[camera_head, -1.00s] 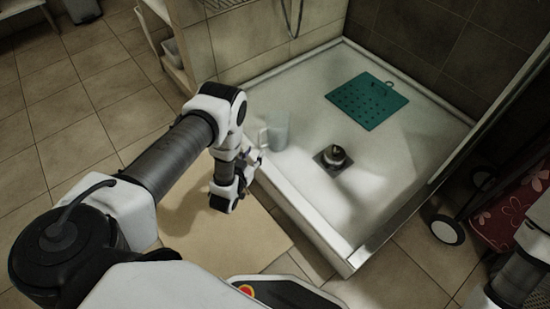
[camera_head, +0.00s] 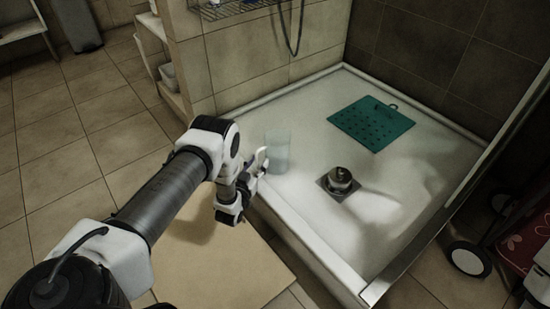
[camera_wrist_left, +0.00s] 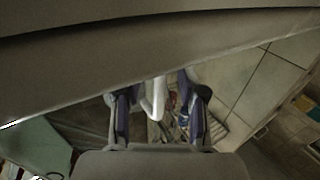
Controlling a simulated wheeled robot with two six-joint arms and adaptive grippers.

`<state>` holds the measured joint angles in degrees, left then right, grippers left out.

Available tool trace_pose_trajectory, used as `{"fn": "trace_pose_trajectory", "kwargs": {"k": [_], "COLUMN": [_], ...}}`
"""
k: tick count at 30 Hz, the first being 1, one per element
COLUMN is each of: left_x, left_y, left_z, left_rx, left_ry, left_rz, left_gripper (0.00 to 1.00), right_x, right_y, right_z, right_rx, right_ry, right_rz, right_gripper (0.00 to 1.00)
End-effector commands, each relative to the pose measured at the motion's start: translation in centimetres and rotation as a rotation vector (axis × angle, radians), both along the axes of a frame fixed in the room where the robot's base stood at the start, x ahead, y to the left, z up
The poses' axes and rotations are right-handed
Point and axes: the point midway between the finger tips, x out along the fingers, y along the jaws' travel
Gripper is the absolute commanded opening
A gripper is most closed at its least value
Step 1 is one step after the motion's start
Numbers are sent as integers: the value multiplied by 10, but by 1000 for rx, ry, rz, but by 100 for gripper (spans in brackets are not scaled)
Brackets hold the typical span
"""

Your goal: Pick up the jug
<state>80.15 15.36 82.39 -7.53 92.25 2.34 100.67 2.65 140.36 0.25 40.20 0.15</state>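The jug (camera_head: 278,153) is a translucent pale blue-grey vessel with a whitish handle. It stands upright in the near left corner of the white shower basin (camera_head: 300,222), by the rim. My left gripper (camera_head: 257,168) is at its left side, low at the handle. In the left wrist view, the two fingers of the gripper (camera_wrist_left: 156,112) are apart. The white handle (camera_wrist_left: 154,100) shows between them, with gaps on both sides. The jug's body is not clear in that view. My right gripper is not in view.
A beige mat (camera_head: 222,265) lies on the floor before the basin. A wheeled cart (camera_head: 468,258) stands at the right.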

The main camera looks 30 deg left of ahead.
Motion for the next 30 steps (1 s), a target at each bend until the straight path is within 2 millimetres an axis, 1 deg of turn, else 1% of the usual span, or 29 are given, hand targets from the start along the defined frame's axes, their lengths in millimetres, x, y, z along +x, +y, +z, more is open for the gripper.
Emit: {"fn": "trace_pose_trajectory", "kwargs": {"k": [1, 2, 3, 13, 17, 20, 26, 28, 30], "left_x": [0, 0, 0, 0, 0, 0, 0, -15, -31], "left_y": [0, 0, 0, 0, 0, 0, 0, 2, 4], "left_z": [0, 0, 0, 0, 4, 13, 44, 41, 44], "left_rx": [0, 0, 0, 0, 0, 0, 0, 0, -1], "left_ry": [0, 0, 0, 0, 0, 0, -1, 5, 5], "left_rz": [0, 0, 0, 0, 0, 0, 1, 2, 2], "left_gripper": [23, 13, 0, 0, 0, 0, 0, 0, 0], "right_x": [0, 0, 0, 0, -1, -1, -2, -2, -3], "right_y": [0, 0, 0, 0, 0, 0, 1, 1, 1], "right_z": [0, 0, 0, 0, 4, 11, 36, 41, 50], "right_rx": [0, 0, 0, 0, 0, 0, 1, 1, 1], "right_ry": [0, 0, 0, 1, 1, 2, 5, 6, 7], "right_rz": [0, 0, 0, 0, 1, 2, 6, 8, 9], "right_gripper": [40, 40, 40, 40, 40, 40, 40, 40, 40]}}
